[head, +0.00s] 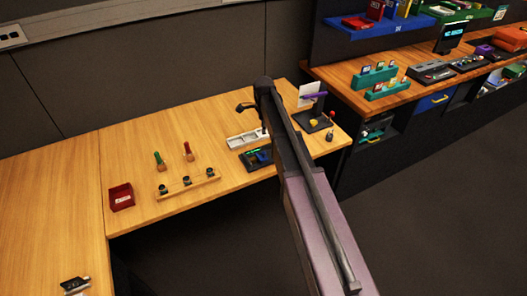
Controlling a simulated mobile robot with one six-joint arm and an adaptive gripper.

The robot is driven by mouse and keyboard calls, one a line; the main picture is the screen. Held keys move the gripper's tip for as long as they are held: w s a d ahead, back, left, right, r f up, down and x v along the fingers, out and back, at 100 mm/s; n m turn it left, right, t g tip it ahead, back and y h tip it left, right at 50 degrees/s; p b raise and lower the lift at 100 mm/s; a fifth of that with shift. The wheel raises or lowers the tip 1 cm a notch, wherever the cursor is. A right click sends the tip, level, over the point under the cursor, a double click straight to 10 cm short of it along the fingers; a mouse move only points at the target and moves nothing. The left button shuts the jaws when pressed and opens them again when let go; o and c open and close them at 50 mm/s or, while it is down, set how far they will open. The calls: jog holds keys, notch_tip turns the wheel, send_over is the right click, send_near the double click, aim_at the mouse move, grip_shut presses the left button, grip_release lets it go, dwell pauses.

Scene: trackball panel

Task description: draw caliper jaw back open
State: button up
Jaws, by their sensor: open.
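My arm reaches up from the lower right to the back of the wooden desk. My gripper (244,107) shows as a small dark shape left of the arm's upper end, open, with nothing visible in it. A light grey slotted piece (246,138) lies on the desk below it in the picture, and may be the caliper or its holder. Its right end is close to or behind my arm. The caliper jaw is too small to make out. I cannot tell the exact height of my gripper above the desk.
A dark tray (252,159) with green and blue items lies in front, partly behind my arm. A red bin (121,197), a wooden rack (187,187) and two upright-handled tools stand left. A dark pad (316,122) lies right. The desk's left part is mostly clear.

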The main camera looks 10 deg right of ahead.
aim_at(264, 153)
jog(key=shift+f, duration=0.25)
notch_tip(264, 153, down, 13)
jog(key=b, duration=1.3)
jog(key=shift+f+b, duration=0.15)
jog(key=shift+b, duration=0.25)
grip_shut()
